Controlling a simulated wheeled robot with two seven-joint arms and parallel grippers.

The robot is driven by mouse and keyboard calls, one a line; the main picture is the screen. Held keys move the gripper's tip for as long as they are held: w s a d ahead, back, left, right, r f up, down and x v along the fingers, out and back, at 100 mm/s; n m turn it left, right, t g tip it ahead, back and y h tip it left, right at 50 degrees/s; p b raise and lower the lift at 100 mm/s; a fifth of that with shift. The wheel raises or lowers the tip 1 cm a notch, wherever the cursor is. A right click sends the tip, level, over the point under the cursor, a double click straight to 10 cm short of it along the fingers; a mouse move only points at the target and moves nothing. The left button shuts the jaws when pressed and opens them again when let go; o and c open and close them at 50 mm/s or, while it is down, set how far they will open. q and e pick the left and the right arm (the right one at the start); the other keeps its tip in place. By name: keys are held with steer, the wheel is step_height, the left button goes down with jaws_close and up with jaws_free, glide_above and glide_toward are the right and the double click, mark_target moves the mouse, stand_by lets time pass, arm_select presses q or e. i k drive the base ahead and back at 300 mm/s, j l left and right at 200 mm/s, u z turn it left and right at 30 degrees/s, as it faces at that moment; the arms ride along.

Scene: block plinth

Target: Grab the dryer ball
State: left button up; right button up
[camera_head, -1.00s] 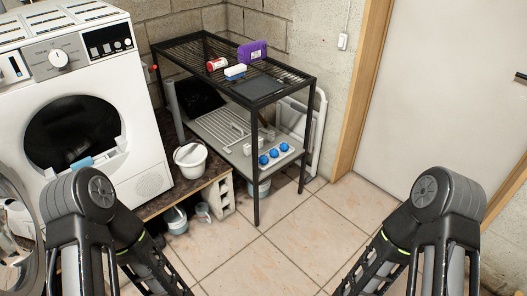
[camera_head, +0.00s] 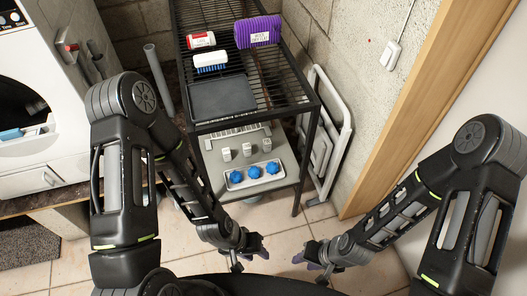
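Several blue spiky balls, apparently the dryer balls (camera_head: 254,172), sit in a row in a small white tray (camera_head: 235,184) on the lower shelf of the black metal rack. My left gripper (camera_head: 252,256) hangs low in front of the rack, below and in front of the tray, and touches nothing that I can see. My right gripper (camera_head: 312,259) is low to its right, over the tiled floor. Both are small and partly turned away, so their finger gaps are unclear.
A white folded frame (camera_head: 328,140) leans right. A washing machine stands left.

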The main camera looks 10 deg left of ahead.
mark_target(236, 177)
steer(key=i+l, duration=0.2)
steer(key=l, duration=0.15)
steer(key=i+l+u, duration=0.15)
steer(key=l, duration=0.2)
steer(key=i+l, duration=0.2)
steer(key=l, duration=0.15)
steer(key=u, duration=0.05)
